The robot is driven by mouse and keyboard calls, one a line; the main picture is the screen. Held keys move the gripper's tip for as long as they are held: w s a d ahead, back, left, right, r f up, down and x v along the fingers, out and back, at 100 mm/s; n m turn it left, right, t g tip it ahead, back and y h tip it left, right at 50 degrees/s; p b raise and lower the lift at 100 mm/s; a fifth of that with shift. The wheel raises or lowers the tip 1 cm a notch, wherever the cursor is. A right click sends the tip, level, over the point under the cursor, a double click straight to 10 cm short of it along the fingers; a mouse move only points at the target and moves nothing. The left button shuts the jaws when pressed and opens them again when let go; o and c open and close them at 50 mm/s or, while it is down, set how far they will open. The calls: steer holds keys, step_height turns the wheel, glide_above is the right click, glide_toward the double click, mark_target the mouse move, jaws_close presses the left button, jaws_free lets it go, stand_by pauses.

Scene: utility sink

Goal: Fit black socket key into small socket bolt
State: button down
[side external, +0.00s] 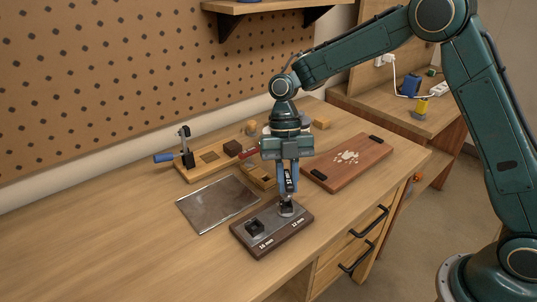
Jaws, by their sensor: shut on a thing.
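My gripper (288,189) points straight down and is shut on the black socket key (289,180), which is upright between its blue fingers. A dark block (263,249) lies below, with a bolt at each end, marked "16 mm" and "12 mm". The key is right over the small socket bolt (287,209) at the "12 mm" end. Its lower end meets or nearly meets the bolt; I cannot tell whether it is inside the socket. The larger, dark bolt (254,227) stands at the "16 mm" end, to the left.
A grey metal plate (217,204) lies left of the block. Behind are a wooden fixture with a blue-handled clamp (187,157), a small wooden tray (262,179) and a brown board (347,163). The bench's left front is clear.

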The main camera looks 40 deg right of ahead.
mark_target(286, 173)
steer(key=shift+f, duration=1.45)
stand_by(0.4)
steer(key=c, duration=1.3)
jaws_free()
steer(key=shift+r, duration=0.1)
steer(key=shift+v, duration=3.65)
